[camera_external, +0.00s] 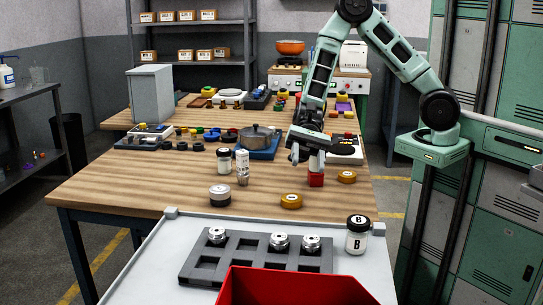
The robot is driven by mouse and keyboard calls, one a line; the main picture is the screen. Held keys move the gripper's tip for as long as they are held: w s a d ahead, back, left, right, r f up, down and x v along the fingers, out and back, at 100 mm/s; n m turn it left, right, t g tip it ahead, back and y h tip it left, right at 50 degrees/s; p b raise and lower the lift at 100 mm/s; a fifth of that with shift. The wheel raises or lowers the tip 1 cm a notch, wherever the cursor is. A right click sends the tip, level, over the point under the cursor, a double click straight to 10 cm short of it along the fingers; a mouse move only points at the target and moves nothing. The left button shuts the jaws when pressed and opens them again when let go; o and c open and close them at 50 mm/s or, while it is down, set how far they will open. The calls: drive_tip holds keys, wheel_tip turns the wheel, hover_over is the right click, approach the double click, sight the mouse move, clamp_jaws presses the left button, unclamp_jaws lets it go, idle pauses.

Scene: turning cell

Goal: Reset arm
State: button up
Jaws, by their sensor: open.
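My arm reaches in from the right. My gripper (308,158) points down over the right part of the wooden table and is open. A small red block (316,180) stands on the table just below it, with a pale upright piece (317,162) right above the block. I cannot tell whether the fingers touch either of them.
Gold round parts (291,201) lie near the table's front right. A jar (224,161), a white bottle (242,167) and a pot (256,137) stand left of the gripper. In front are a grey tray with metal parts (205,264), a "B" jar (357,241) and a red bin (290,290).

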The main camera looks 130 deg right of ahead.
drive_tip(key=s+a+n+g+h, duration=0.1)
drive_tip(key=s+a+n+g, duration=0.45)
drive_tip(key=a, duration=0.45)
drive_tip(key=s+a+n+g, duration=0.5)
drive_tip(key=a+n, duration=0.2)
drive_tip(key=a, duration=0.3)
drive_tip(key=s+a+r+n+h, duration=0.1)
drive_tip(key=s+a+n+h, duration=0.2)
drive_tip(key=s+n+h, duration=0.2)
drive_tip(key=s+a+r+n+h, duration=0.1)
drive_tip(key=s+a+n+h, duration=0.3)
drive_tip(key=s+n, duration=0.7)
drive_tip(key=shift+s+r+n+t+h, duration=0.35)
drive_tip(key=shift+r+n+h, duration=0.05)
drive_tip(key=shift+n, duration=0.55)
